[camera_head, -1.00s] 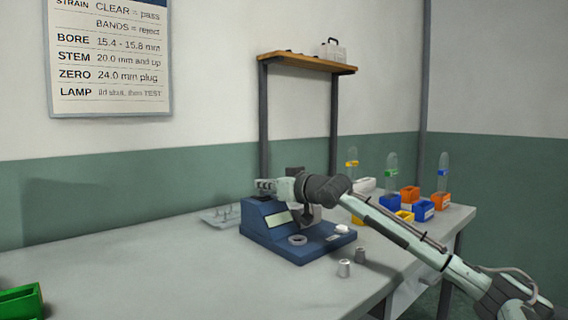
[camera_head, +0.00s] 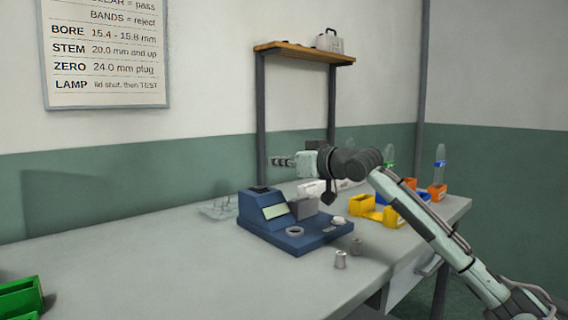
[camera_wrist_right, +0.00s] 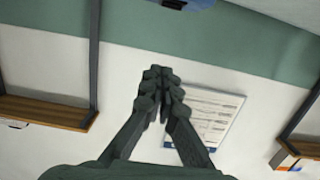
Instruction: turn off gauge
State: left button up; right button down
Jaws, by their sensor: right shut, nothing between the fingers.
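The gauge (camera_head: 284,237) is a dark blue bench device on the table, with a raised block at its left, a pale sloped display (camera_head: 275,211) and a flat base. A grey ring lies on its base, and a grey upright plate stands behind. I cannot read the display or tell whether it is lit. My right gripper (camera_head: 281,162) is shut and empty, in the air above and behind the gauge, apart from it. In the right wrist view the fingers (camera_wrist_right: 160,92) are together, in front of the wall. My left gripper is not in view.
Two small metal plugs (camera_head: 341,260) stand at the table's front edge. Yellow, blue and orange bins (camera_head: 365,208) stand to the right, partly behind my arm. A green bin (camera_head: 20,298) is at the left. A wall shelf (camera_head: 304,53) is above. The table's left middle is clear.

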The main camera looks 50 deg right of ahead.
jog(key=shift+s+a+r, duration=0.1)
jog(key=shift+s+r, duration=0.1)
jog(key=shift+s, duration=0.3)
jog(key=shift+s+a+r, duration=0.1)
jog(key=shift+s+r, duration=0.1)
jog(key=shift+s, duration=0.25)
